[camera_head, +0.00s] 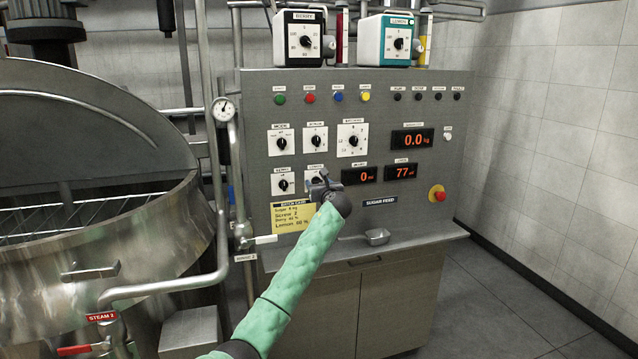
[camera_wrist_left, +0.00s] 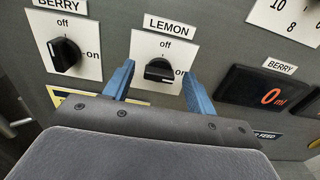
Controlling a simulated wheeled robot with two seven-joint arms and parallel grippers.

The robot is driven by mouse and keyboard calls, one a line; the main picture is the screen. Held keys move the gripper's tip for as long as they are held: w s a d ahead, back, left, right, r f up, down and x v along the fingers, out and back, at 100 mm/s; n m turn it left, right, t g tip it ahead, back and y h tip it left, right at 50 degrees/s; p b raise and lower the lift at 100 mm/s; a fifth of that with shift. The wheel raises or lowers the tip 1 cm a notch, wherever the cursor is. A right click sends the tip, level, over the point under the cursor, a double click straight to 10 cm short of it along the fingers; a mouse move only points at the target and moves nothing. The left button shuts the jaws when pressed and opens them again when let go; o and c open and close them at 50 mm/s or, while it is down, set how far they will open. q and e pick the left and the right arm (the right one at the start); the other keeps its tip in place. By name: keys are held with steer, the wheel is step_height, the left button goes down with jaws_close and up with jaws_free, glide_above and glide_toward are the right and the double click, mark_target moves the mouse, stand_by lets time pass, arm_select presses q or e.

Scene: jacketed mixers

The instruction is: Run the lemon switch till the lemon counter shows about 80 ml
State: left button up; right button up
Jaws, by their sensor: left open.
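The lemon switch (camera_wrist_left: 160,71) is a black knob on a white plate marked off and on. Its grip lies crosswise, towards the on mark. My left gripper (camera_wrist_left: 157,76) is open, with one blue finger on each side of the knob; I cannot tell whether they touch it. In the head view my left gripper (camera_head: 322,184) is at the panel and hides most of the switch. The lemon counter (camera_head: 401,172) shows 77 in orange digits. My right gripper is not in view.
The berry switch (camera_wrist_left: 65,54) is just left of the lemon switch, its grip upright. The berry counter (camera_head: 365,175) shows 0 ml. A yellow batch card (camera_head: 292,218) lists lemon 80. A red stop button (camera_head: 438,194) is further right.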

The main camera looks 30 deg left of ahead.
arm_select(q)
steer(key=c, duration=1)
